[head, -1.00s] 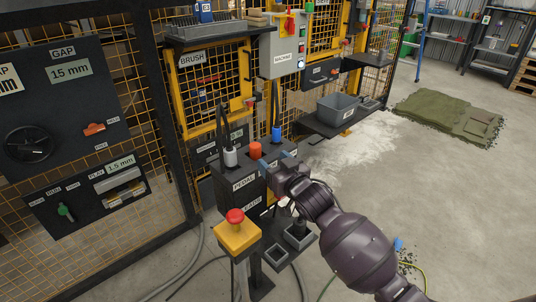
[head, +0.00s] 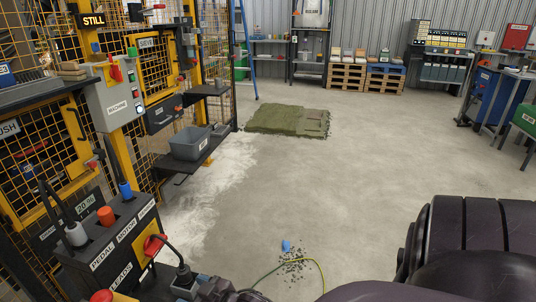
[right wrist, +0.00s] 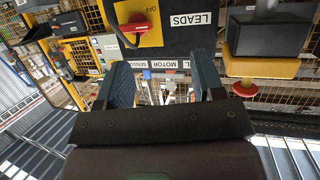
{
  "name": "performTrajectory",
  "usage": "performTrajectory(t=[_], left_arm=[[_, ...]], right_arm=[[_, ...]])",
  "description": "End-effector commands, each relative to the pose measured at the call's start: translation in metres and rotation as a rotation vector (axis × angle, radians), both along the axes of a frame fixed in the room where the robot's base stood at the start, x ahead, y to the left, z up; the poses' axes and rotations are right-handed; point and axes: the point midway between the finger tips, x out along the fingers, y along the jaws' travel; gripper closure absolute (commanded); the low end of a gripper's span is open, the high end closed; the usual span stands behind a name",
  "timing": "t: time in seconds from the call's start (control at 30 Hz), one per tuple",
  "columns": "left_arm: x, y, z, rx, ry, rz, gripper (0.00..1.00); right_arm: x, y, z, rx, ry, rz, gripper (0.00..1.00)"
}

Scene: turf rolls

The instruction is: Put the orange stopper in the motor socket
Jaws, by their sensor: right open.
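The orange stopper (head: 106,216) stands upright on top of the dark box (head: 121,222), behind the MOTOR label (head: 126,230), between a grey-white plug (head: 76,235) and a blue stopper (head: 125,189). The motor socket itself is hidden under the orange stopper; how deep it sits I cannot tell. My right gripper (right wrist: 163,88) is open and empty, with the labelled box front beyond its fingers. In the head view it is low, in front of the box and apart from the stopper, mostly cut off by the bottom edge. My left gripper is out of view.
A red rotary switch (head: 154,246) and a black cabled plug (head: 184,276) are at the box's front. A grey bin (head: 190,143) sits on a shelf by the yellow mesh fence. Turf (head: 290,120) lies on the floor behind. The floor to the right is largely clear.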

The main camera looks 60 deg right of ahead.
Motion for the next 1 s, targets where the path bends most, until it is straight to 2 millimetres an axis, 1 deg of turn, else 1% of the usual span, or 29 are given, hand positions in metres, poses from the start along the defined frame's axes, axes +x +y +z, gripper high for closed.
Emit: performTrajectory(t=[0.03, 0.17, 0.2, 0.27, 0.3, 0.4, 0.5, 0.6, 0.7, 1.0], left_arm=[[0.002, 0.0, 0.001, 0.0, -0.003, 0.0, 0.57], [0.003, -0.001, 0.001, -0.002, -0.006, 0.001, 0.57], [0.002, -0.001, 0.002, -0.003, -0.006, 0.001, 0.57], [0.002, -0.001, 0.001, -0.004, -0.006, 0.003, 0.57], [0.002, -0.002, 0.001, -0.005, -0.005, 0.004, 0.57], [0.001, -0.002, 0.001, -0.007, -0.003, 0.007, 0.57], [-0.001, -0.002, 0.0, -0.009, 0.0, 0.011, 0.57], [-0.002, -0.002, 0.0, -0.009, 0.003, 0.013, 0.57], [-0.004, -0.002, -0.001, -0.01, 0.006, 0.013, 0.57], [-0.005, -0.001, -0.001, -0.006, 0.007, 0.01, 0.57]], right_arm=[[-0.022, -0.001, -0.012, -0.004, 0.037, -0.008, 0.38], [-0.072, -0.004, -0.036, -0.024, 0.121, -0.021, 0.38], [-0.088, -0.004, -0.041, -0.029, 0.146, -0.026, 0.38], [-0.111, -0.005, -0.049, -0.037, 0.184, -0.032, 0.38], [-0.126, -0.005, -0.054, -0.044, 0.208, -0.036, 0.38], [-0.158, -0.006, -0.062, -0.057, 0.262, -0.045, 0.38], [-0.183, -0.006, -0.066, -0.066, 0.302, -0.051, 0.38], [-0.198, -0.006, -0.068, -0.073, 0.327, -0.054, 0.38], [-0.205, -0.006, -0.069, -0.075, 0.338, -0.055, 0.38], [-0.205, -0.006, -0.069, -0.077, 0.339, -0.056, 0.38]])
